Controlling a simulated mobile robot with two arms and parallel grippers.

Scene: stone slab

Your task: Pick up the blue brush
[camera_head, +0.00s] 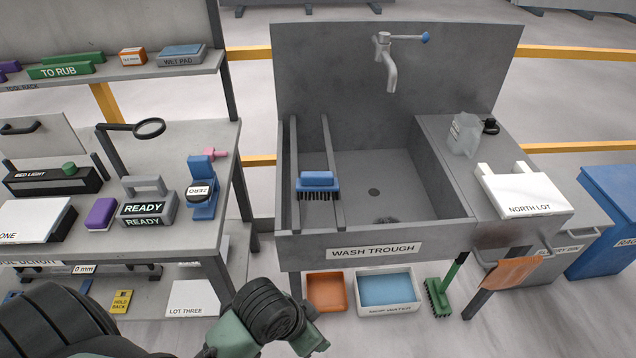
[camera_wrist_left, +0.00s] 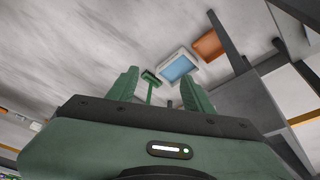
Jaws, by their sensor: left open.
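The blue brush (camera_head: 317,181) has a blue back and dark bristles pointing down. It rests across the rails at the left side of the wash trough (camera_head: 375,249) in the head view. My left arm reaches in from the bottom left of the head view, below and left of the brush and well apart from it. In the left wrist view my left gripper (camera_wrist_left: 160,82) has its two green fingers spread, with nothing between them. The blue brush is not clear in the wrist view. My right gripper is in neither view.
A green brush (camera_head: 438,290), an orange tray (camera_head: 327,291) and a white tray with blue inside (camera_head: 387,306) sit under the trough. A shelf bench (camera_head: 236,150) with several items stands at left. A tap (camera_head: 391,70) overhangs the basin.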

